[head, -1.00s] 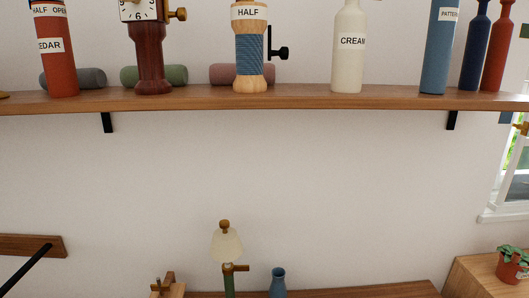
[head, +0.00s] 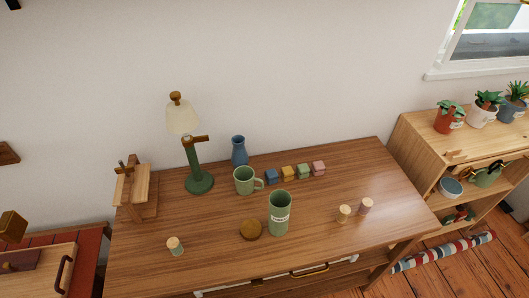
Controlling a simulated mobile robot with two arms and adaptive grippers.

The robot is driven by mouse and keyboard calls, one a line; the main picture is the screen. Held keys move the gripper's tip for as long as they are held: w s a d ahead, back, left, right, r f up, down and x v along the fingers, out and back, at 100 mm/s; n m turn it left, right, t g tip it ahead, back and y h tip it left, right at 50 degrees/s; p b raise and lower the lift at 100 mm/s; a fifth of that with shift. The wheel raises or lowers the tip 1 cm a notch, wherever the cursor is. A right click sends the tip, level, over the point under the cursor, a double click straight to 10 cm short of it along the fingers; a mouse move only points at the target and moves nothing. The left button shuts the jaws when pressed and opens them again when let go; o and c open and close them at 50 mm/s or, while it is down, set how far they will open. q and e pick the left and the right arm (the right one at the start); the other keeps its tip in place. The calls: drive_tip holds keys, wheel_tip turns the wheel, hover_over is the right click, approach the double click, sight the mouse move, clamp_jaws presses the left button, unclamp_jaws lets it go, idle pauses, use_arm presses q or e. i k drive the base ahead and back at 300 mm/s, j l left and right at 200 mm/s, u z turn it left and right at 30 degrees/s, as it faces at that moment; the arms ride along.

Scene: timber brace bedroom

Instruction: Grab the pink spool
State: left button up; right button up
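A small pinkish spool (head: 366,206) with a pale wooden top stands on the wooden desk (head: 330,249), to the right of the middle. A cream-yellow spool (head: 344,214) stands close to its left. A green spool (head: 175,247) with a pale top stands apart near the desk's left front. Neither of my grippers shows in the head view.
The desktop around the two right-hand spools is mostly clear.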

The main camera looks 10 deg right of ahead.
sight(366, 204)
drive_tip(key=z, duration=1.3)
